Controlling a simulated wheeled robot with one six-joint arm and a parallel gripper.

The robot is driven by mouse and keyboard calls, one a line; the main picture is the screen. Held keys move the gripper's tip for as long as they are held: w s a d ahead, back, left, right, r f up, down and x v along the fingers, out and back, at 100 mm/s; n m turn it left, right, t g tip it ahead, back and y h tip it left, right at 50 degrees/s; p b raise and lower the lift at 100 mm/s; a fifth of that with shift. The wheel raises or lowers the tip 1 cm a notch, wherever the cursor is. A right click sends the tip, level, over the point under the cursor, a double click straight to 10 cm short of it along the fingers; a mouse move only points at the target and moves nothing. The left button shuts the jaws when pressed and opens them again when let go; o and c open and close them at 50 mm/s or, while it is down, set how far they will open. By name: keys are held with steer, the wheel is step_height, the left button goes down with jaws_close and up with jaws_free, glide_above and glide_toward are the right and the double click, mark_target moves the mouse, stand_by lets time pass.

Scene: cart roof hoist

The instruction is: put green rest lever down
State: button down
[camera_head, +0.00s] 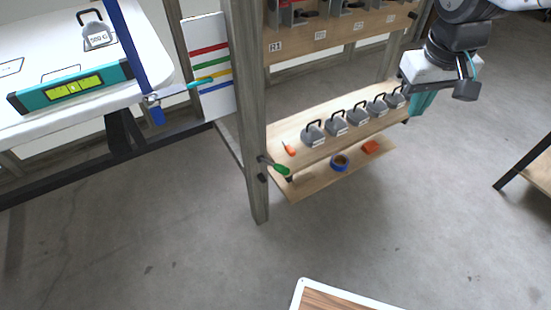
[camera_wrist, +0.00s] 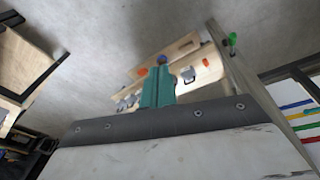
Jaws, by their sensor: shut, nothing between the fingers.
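The green rest lever (camera_head: 280,169) is on the wooden post (camera_head: 247,120), near the shelf's front left corner in the head view. Its dark stem meets the post and its green grip points out to the right, slightly downward. In the wrist view its green grip (camera_wrist: 232,39) shows at the upper right, beside the post (camera_wrist: 250,85). My gripper (camera_head: 421,103) hangs at the right end of the weight shelf, well away from the lever. Its teal fingers (camera_wrist: 158,88) are shut and empty in the wrist view.
Several grey weights (camera_head: 336,124) stand along the wooden shelf (camera_head: 285,135). A lower board (camera_head: 310,187) holds a blue roll (camera_head: 340,163) and an orange piece (camera_head: 370,147). A white table (camera_head: 40,40) stands at left, a black-legged table (camera_head: 525,160) at right.

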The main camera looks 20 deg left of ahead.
steer(key=w+a+f+n, duration=0.2)
steer(key=a+f, duration=0.3)
steer(key=a, duration=0.3)
steer(key=w+a+f+n, duration=0.1)
steer(key=w+a+f, duration=0.25)
steer(key=a, duration=0.55)
steer(key=n+y, duration=0.1)
steer(key=n, duration=0.2)
glide_above(278, 165)
steer(key=s+a, duration=0.2)
step_height(278, 165, down, 11)
steer(key=shift+t, duration=0.3)
steer(key=x, duration=0.4)
steer(key=d+x, duration=0.1)
steer(key=x, duration=0.3)
steer(key=s+d+x, duration=0.1)
steer(key=x, duration=0.3)
steer(key=shift+f, duration=0.25)
steer(key=shift+s+d+f, duration=0.15)
steer(key=shift+d+f, duration=0.05)
steer(key=shift+f, duration=0.1)
steer(key=shift+d, duration=0.1)
